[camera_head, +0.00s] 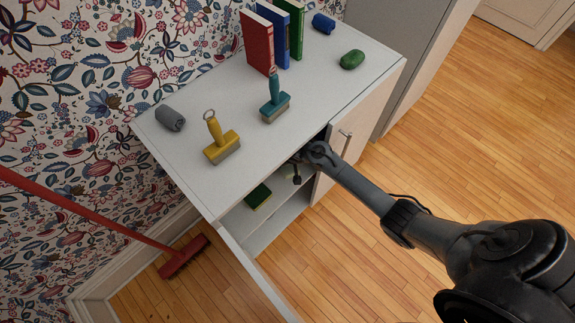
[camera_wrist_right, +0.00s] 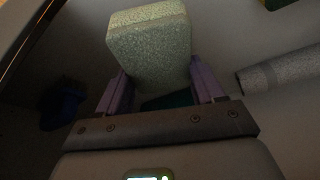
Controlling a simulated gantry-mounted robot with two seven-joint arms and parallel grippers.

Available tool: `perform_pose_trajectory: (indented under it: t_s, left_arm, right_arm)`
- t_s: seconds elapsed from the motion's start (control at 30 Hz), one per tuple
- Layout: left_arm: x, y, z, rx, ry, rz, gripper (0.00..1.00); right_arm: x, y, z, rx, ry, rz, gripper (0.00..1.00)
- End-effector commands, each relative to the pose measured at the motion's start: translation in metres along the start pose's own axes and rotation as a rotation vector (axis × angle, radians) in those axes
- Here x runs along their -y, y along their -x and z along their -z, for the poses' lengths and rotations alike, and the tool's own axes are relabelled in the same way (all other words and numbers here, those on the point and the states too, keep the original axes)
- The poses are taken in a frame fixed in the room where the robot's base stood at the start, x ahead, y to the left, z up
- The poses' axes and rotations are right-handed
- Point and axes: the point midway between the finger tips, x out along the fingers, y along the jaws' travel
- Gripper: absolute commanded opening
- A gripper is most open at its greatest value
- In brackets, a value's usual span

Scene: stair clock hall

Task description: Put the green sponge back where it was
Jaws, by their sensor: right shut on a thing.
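My right arm reaches into the open white cabinet (camera_head: 250,228) under its top. My right gripper (camera_wrist_right: 158,88), with purple fingers, is shut on a pale green block-shaped sponge (camera_wrist_right: 150,45). In the head view the cabinet top hides most of this gripper. A second sponge, dark green with a yellow layer (camera_head: 257,196), lies on the cabinet shelf to the left of the gripper. My left gripper is not in view.
Inside, a grey roll (camera_wrist_right: 280,70) and a dark blue thing (camera_wrist_right: 62,105) flank the gripper. A red broom (camera_head: 183,257) leans at left.

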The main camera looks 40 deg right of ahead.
Motion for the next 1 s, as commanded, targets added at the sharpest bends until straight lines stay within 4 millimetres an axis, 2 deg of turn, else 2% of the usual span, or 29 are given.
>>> perform_pose_trajectory:
  t_s: [0.3,0.7,0.73,0.87,1.0]
  left_arm:
    - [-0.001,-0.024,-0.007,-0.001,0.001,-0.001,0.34]
    - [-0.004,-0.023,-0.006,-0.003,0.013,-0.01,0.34]
    - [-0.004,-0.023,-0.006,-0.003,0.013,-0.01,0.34]
    - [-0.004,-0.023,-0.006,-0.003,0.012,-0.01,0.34]
    - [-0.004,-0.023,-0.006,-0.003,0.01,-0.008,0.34]
  right_arm:
    - [-0.001,-0.032,-0.013,0.001,0.0,-0.001,0.43]
    - [-0.001,-0.034,-0.014,0.001,-0.001,-0.001,0.43]
    - [-0.001,-0.034,-0.014,0.001,-0.001,0.0,0.72]
    - [-0.001,-0.033,-0.014,0.001,-0.001,0.0,0.92]
    - [-0.001,-0.033,-0.014,0.001,-0.001,0.0,0.93]
